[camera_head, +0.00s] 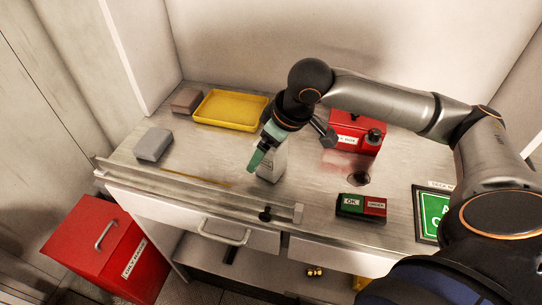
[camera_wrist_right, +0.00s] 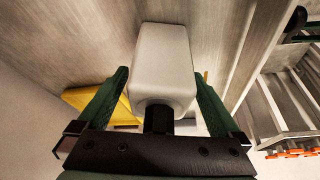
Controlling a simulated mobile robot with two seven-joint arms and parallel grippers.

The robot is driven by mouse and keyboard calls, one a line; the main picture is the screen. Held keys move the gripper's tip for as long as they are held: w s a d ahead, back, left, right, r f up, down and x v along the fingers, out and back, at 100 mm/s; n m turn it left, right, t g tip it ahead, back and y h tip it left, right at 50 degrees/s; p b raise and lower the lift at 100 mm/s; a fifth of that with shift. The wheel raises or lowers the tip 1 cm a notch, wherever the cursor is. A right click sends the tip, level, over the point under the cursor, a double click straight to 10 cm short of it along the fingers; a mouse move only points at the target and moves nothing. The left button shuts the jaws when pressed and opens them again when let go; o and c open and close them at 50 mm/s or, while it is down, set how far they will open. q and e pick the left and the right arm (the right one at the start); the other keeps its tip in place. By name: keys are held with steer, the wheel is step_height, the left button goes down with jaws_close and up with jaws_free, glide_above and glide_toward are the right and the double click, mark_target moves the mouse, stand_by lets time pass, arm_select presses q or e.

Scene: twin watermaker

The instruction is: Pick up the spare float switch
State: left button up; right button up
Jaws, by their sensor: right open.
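A pale grey, rounded block-shaped body (camera_head: 272,166) stands on the metal counter; I take it for the spare float switch. In the right wrist view the pale body (camera_wrist_right: 163,65) lies between the green fingers, with a black stub at its near end. My right gripper (camera_head: 262,154) is at this body and hides part of it in the head view. In the wrist view the right gripper (camera_wrist_right: 160,105) is open, with its fingers on either side of the body and gaps visible. My left gripper is not in view.
A yellow tray (camera_head: 231,110), a brownish block (camera_head: 186,101) and a grey block (camera_head: 153,145) lie to the left. A red box (camera_head: 352,146), a green-and-red box (camera_head: 361,206) and a green sign (camera_head: 432,215) are to the right. A red bin (camera_head: 108,248) stands below the counter.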

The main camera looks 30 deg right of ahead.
steer(key=shift+r, duration=0.1)
jaws_close()
stand_by(0.7)
